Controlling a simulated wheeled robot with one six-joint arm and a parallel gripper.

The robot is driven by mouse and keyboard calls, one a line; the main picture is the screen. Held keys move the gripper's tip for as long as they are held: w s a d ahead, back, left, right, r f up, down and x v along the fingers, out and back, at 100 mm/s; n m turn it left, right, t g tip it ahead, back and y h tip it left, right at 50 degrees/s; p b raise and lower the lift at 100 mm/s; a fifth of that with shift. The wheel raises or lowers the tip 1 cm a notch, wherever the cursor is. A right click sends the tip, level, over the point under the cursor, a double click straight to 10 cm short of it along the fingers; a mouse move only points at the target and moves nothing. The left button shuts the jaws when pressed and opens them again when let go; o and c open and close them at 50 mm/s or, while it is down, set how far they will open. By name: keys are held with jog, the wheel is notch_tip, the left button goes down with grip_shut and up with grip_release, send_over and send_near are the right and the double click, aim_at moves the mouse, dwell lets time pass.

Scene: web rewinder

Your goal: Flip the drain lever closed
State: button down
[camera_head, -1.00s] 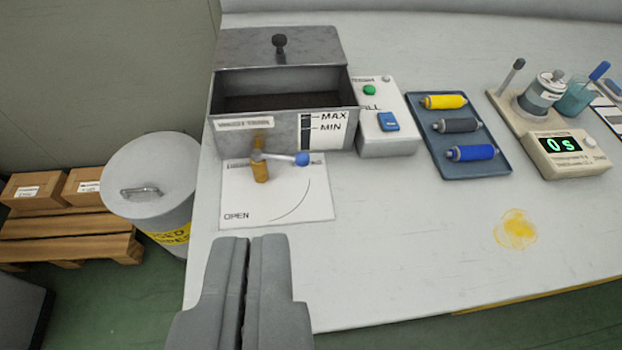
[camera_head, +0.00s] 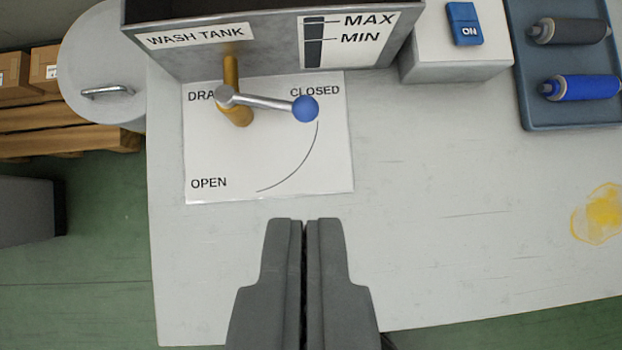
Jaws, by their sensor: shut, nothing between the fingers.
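The drain lever (camera_head: 262,102) is a metal rod with a blue ball knob (camera_head: 306,108), mounted on a brass drain pipe (camera_head: 232,85) at the front of the wash tank (camera_head: 270,50). The lever points right, with its knob just below the word CLOSED on the white label plate (camera_head: 225,160). The word OPEN is at the plate's lower left, and a curved line runs between the two. My gripper (camera_head: 304,222) is shut and empty, in front of the plate and apart from the lever.
A control box with a blue ON switch (camera_head: 464,24) stands right of the tank. A blue tray (camera_head: 532,112) of rollers is further right. A yellow stain (camera_head: 600,212) marks the bench. A lidded bin (camera_head: 85,60) stands left of the bench. The bench around my gripper is clear.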

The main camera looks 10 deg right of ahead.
aim_at(306, 111)
jog(key=x, duration=1.3)
